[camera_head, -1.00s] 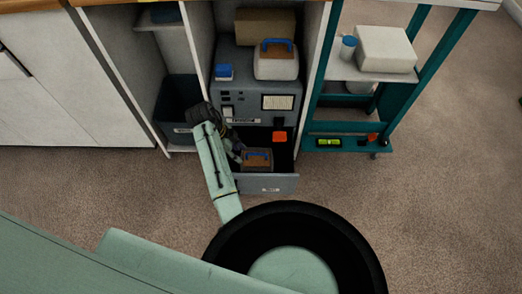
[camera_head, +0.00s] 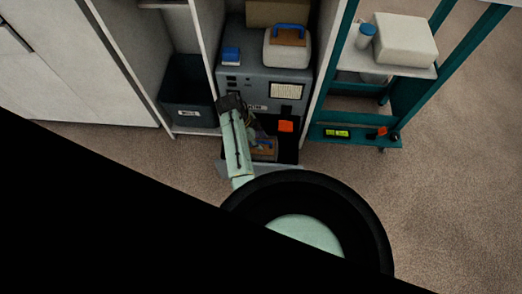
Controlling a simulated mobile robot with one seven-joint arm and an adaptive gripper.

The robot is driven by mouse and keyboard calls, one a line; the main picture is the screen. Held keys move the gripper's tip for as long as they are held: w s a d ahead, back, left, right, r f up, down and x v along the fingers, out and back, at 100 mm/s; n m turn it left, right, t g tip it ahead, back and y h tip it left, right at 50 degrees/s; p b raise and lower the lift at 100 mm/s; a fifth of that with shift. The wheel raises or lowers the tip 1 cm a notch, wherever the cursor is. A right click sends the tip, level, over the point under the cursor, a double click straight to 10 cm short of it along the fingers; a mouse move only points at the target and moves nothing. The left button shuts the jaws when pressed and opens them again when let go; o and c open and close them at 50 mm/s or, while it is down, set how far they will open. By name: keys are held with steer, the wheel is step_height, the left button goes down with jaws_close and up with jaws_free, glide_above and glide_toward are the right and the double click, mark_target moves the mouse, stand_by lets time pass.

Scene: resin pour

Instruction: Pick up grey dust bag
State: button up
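A bag-like thing with a brown plate and a blue handle (camera_head: 264,146) lies in the open lower drawer (camera_head: 224,170) of the grey machine; its body colour is hard to make out. A pale grey-white one (camera_head: 273,55), also with brown plate and blue handle, sits on top of the machine. I cannot tell for sure which is the grey dust bag. My gripper (camera_head: 254,136) reaches down at the drawer's left side, close beside the lower bag. My own arm hides much of it, and its fingers are too small and dark to read.
The grey machine (camera_head: 255,92) stands in a cabinet bay, with a small blue-topped item (camera_head: 231,56) on it. A dark bin (camera_head: 187,93) stands left. A teal cart (camera_head: 401,115) with a white box (camera_head: 404,37) stands right. Carpet is clear at right. My arm blocks the lower left.

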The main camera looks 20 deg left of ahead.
steer(key=shift+x, duration=1.05)
jaws_close()
steer(key=shift+a, duration=0.1)
